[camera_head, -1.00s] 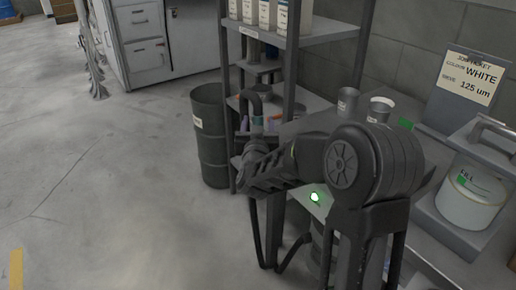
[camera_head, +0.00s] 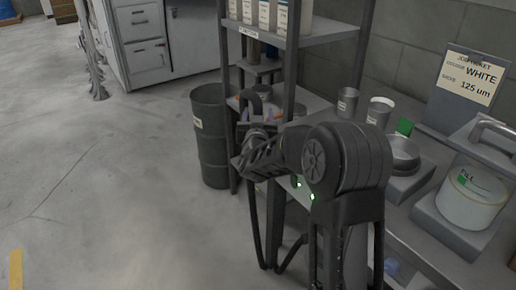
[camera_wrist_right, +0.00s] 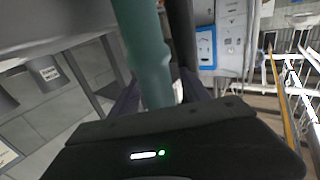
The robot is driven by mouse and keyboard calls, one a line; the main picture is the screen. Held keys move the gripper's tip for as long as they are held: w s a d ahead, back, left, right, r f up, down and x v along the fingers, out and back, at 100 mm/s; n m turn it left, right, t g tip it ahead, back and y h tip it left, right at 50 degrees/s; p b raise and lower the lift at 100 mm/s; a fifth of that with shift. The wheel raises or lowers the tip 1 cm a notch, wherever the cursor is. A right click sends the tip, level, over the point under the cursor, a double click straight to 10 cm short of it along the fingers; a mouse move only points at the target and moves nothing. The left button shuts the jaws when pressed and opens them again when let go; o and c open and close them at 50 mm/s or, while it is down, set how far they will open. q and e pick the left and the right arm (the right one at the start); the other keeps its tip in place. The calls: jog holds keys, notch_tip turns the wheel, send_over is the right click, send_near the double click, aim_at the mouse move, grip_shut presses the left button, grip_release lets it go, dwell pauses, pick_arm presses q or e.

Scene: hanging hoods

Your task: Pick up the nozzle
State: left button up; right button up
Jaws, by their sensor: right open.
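I cannot make out the nozzle for certain in either view. My right gripper (camera_head: 260,112) is open at the metal rack, by the small items on its middle shelf, and partly hides them. In the right wrist view a teal-green rod-like thing (camera_wrist_right: 145,50) stands in front of the gripper's dark body. It seems to lie between the finger areas. I cannot tell whether it is the nozzle or whether the gripper touches it. My left gripper is not in view.
The rack post (camera_head: 292,60) stands close to my right forearm. A dark green drum (camera_head: 210,140) stands left of the rack. The left floor is clear.

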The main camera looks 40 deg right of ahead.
dwell(0.4)
grip_shut()
dwell(0.4)
